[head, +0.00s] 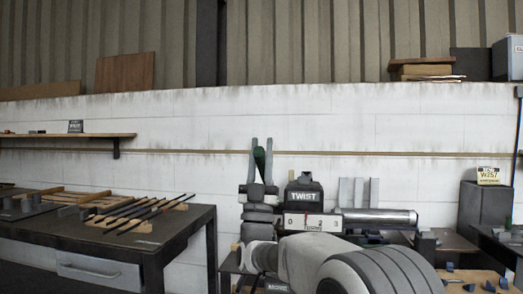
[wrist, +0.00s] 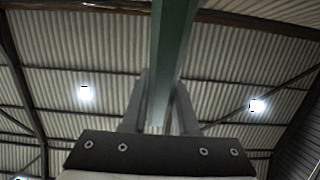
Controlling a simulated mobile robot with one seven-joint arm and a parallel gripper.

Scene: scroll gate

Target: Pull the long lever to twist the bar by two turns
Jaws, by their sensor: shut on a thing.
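A green lever (head: 260,158) stands between the fingers of my gripper (head: 262,142), which points straight up in the head view. In the wrist view the green lever (wrist: 174,40) runs up between the two fingers of my gripper (wrist: 160,88), which is shut on it. To its right stands a dark unit labelled TWIST (head: 304,197). Below that is a white scale (head: 312,222) with numbers and a small red mark. A grey metal cylinder (head: 380,218) lies level to the right of the scale. My arm hides the lever's lower end and the bar.
A dark bench (head: 150,250) with several rods (head: 140,212) stands at the left. A dark box with a yellow W257 sign (head: 488,175) stands at the right. Grey upright plates (head: 358,191) stand behind the cylinder. A white wall (head: 190,125) closes the back.

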